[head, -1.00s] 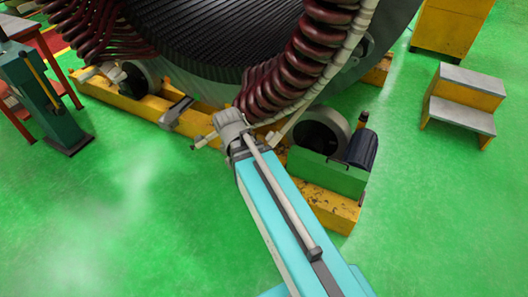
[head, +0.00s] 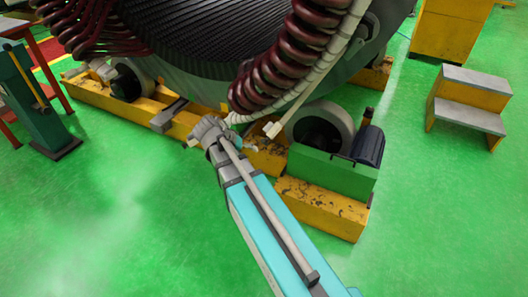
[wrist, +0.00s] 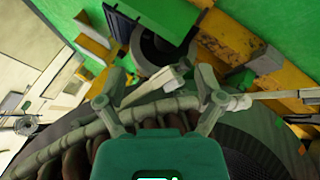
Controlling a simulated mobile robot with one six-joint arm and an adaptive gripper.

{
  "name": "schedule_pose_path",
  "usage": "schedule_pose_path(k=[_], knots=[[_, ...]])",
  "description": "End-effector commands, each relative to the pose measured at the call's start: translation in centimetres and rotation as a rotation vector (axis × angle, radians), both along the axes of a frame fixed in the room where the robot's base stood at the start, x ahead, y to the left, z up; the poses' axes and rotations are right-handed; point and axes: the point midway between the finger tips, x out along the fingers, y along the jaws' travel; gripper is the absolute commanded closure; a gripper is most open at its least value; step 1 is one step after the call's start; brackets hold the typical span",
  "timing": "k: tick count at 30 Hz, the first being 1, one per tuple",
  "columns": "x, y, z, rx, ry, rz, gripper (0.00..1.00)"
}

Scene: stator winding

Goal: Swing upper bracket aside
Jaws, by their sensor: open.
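The upper bracket appears to be a pale bar with a blocky end (head: 272,129), standing out from the lower right of the stator's coil ends in the head view. In the wrist view a pale bar with a block end (wrist: 152,87) lies across the space between the fingertips. My gripper (wrist: 160,74) is open, with one finger on each side of that bar; I cannot tell if either touches it. In the head view my wrist (head: 208,130) hides most of the fingers. A pale wrapped ring (head: 330,50) runs along the dark red coils (head: 285,60).
The stator (head: 215,45) rests on rollers, including a wheel (head: 318,125) over a green block (head: 332,172) with a dark motor (head: 368,146). Yellow beams (head: 325,208) lie below. Grey-topped steps (head: 475,98) stand right. Green floor is clear at the front left.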

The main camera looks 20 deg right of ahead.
Motion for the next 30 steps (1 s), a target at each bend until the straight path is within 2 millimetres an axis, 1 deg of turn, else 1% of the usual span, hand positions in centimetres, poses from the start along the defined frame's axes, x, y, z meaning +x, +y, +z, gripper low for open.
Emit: schedule_pose_path(k=[1, 3, 15, 30], knots=[[0.7, -0.1, -1.6, -0.026, -0.016, -0.014, 0.13], [1.3, -0.4, -2.3, -0.065, -0.042, -0.036, 0.13], [4.8, -1.6, -6.3, -0.280, -0.211, -0.147, 0.13], [9.2, -1.7, -10.5, -0.532, -0.471, -0.238, 0.13]])
